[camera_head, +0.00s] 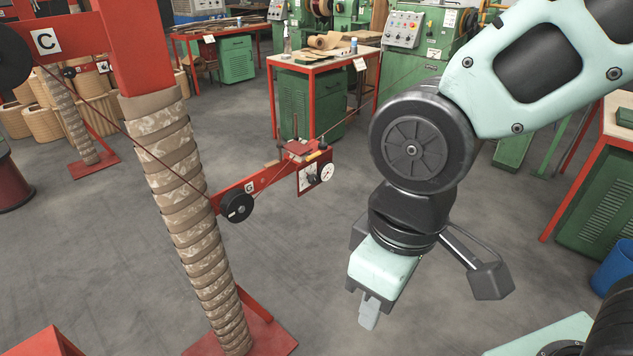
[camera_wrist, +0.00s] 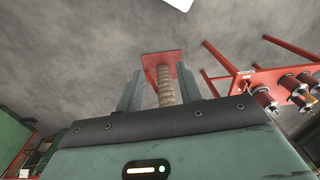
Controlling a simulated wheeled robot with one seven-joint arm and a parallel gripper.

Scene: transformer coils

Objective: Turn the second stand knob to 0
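A white panel with a dark knob (camera_head: 311,174) and a round white dial (camera_head: 327,172) sits at the end of a red stand arm (camera_head: 265,178) marked G. The knob's setting is too small to read. Another red arm with a small panel (camera_head: 103,67) shows farther back at left. My gripper (camera_head: 369,312) hangs pointing down, right of and nearer than the G arm, apart from it. In the wrist view my gripper (camera_wrist: 160,85) shows two spread fingers with nothing between them; no knob is seen there.
A wrapped coil column (camera_head: 190,220) stands at left on a red base (camera_head: 265,335), under a red post marked C (camera_head: 46,42). A black roller (camera_head: 237,206) juts from the G arm. A red-legged table (camera_head: 325,62) stands behind. Grey floor is open around my gripper.

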